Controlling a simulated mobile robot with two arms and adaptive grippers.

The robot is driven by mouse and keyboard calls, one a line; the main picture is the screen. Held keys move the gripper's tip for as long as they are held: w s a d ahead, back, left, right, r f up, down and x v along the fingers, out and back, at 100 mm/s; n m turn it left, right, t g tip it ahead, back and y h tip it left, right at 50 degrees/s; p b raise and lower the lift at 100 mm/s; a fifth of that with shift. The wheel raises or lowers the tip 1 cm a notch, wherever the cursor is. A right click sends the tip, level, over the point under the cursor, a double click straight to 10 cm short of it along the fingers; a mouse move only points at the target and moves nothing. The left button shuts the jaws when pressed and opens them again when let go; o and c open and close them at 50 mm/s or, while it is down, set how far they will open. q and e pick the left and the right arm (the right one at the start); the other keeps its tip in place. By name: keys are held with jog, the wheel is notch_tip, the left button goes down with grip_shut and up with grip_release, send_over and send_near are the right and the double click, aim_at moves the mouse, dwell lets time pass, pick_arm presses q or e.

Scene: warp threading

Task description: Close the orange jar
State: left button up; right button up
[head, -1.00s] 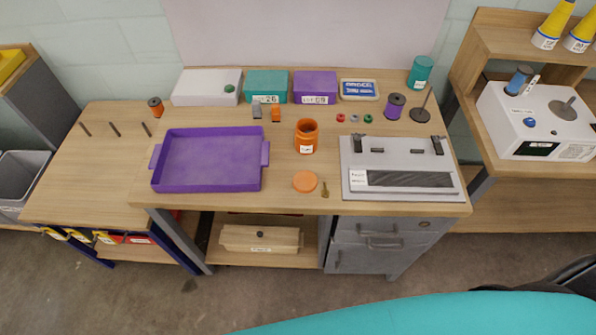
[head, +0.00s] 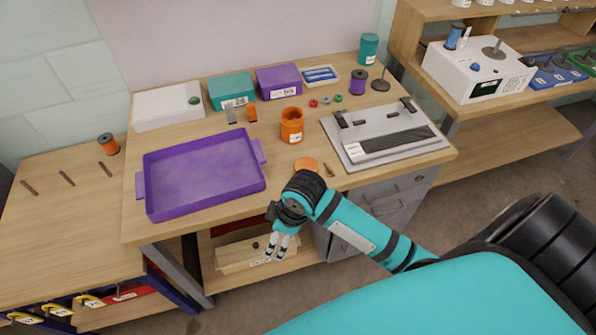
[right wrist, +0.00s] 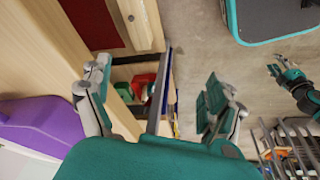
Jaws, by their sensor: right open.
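The open orange jar (head: 291,125) stands upright on the workbench, its mouth uncovered and a white label on its front. The flat round orange lid (head: 306,164) lies on the bench in front of it, near the front edge, partly behind my right arm. My right gripper (head: 275,247) hangs fingers down in front of the bench edge, below the tabletop and apart from lid and jar. In the right wrist view my right gripper (right wrist: 156,84) is open and empty. A small teal gripper, apparently my left (right wrist: 277,71), shows at the right there; its jaws are unclear.
A purple tray (head: 149,205) lies left of the lid, and a grey metal fixture (head: 345,150) lies right of the jar. A small brass-coloured piece (head: 328,170) is beside the lid. Boxes and spools line the back. The wood around the jar is mostly clear.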

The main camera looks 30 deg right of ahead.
pick_arm(q)
jog(key=shift+a+f, duration=0.35)
jog(key=shift+a, duration=0.45)
pick_arm(e)
jog(key=w+d+r+n+g, duration=0.1)
jog(key=w+d+r+n, duration=0.1)
jog(key=w+d+r, duration=0.2)
jog(key=w+d+r+n+h, duration=0.1)
jog(key=w+d+r+n, duration=0.2)
jog(key=d+r, duration=0.3)
jog(key=w+d+r+n+g+h, duration=0.1)
jog(key=w+d+r+n, duration=0.2)
jog(key=r, duration=0.8)
jog(key=shift+w+d+g, duration=0.3)
jog(key=shift+w+d, duration=0.7)
jog(key=shift+d, duration=0.15)
pick_arm(q)
jog(key=shift+r+p, duration=0.3)
jog(key=shift+r, duration=0.25)
pick_arm(e)
send_over(305, 167)
notch_tip(305, 167, down, 12)
jog(key=shift+f, duration=0.15)
